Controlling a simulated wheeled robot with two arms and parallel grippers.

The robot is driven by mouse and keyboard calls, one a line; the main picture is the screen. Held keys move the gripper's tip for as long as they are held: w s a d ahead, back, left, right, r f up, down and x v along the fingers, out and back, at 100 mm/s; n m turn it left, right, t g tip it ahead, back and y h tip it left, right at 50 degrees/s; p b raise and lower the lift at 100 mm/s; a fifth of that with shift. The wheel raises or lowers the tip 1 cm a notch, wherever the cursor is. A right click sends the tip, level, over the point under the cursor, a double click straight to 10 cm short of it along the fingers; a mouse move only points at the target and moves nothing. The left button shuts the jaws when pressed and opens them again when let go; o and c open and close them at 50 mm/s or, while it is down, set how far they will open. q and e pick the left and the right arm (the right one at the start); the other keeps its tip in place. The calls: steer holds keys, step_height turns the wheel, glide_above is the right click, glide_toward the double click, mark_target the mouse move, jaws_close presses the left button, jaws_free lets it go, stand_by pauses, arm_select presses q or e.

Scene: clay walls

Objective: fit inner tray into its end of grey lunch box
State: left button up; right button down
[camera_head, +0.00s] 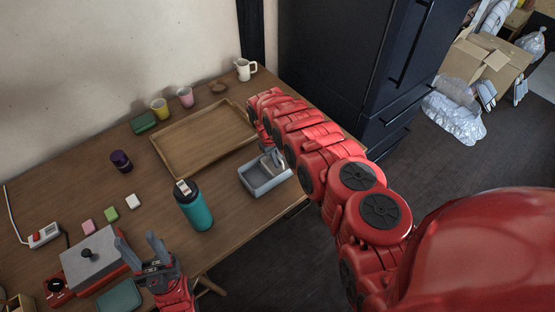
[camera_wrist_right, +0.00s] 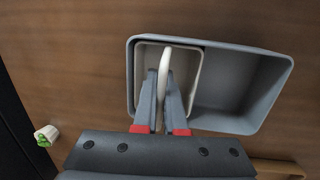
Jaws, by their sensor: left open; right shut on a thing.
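The grey lunch box (camera_head: 270,188) stands on the wooden table near its right front edge; it fills the upper right of the wrist view (camera_wrist_right: 240,125). The pale inner tray (camera_wrist_right: 197,72) lies within the left end of the box in the wrist view; the right part is empty. My right gripper (camera_wrist_right: 164,88) is shut on the tray's upright pale part, with fingers reaching into the box. Whether the tray rests on the box floor cannot be told. In the head view my arm partly hides the tray. My left gripper (camera_head: 146,248) is open and empty, left of the box.
A teal bottle (camera_head: 195,208) stands left of the box. A wooden tray (camera_head: 205,140) lies behind it. A dark cabinet (camera_head: 340,70) stands behind my right arm.

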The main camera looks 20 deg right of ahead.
steer(key=shift+f, duration=0.2)
steer(key=c, duration=1)
jaws_free()
steer(key=shift+r, duration=0.1)
steer(key=shift+r, duration=0.25)
step_height(320, 180, up, 12)
steer(key=a+b, duration=0.2)
steer(key=shift+w+f, duration=0.15)
steer(key=shift+w, duration=0.2)
